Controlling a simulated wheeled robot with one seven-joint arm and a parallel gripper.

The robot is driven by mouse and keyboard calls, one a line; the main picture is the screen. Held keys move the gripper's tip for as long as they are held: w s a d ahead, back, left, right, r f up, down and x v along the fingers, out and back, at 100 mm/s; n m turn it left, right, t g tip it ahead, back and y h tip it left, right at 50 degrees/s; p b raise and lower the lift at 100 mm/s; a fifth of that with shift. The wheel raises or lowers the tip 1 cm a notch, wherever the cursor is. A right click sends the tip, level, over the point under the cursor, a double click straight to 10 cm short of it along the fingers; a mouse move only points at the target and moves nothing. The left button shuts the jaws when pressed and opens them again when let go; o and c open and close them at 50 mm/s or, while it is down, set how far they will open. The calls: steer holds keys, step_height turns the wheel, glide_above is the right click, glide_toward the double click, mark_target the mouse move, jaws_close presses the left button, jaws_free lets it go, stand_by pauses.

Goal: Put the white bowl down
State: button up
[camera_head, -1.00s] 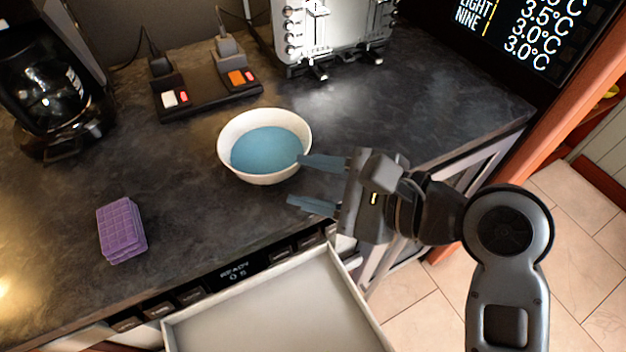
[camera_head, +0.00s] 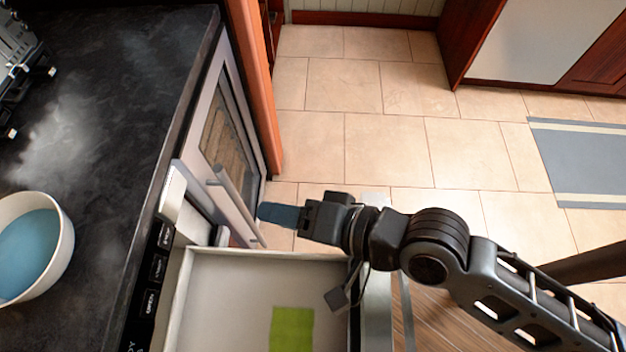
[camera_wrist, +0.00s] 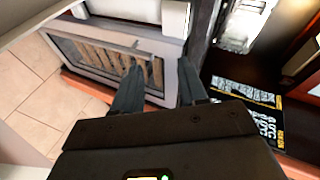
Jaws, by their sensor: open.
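The white bowl (camera_head: 62,245) with a blue inside stands upright on the dark countertop at the left edge of the head view, partly cut off by the frame. My gripper (camera_head: 262,212) is well to the right of the bowl, past the counter's front edge and beside the open drawer. It is open and empty. In the wrist view the two fingers (camera_wrist: 160,85) are apart with nothing between them, and the bowl is not seen there.
A glass-fronted cabinet door (camera_head: 228,140) with a bar handle (camera_head: 238,205) is near the fingers.

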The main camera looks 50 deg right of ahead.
steer(key=s+d+r+n+h, duration=0.1)
steer(key=s+d+r+n, duration=0.1)
steer(key=s, duration=0.3)
steer(key=s+d+r+n+t+h, duration=0.1)
steer(key=s+d+r+n, duration=0.2)
steer(key=s+n, duration=0.2)
steer(key=s+d+r+n+t+h, duration=0.1)
steer(key=s+d+r+n+h, duration=0.1)
steer(key=s, duration=0.4)
steer(key=shift+d+r+n, duration=0.15)
steer(key=shift+d+n, duration=0.6)
steer(key=shift+n, duration=0.25)
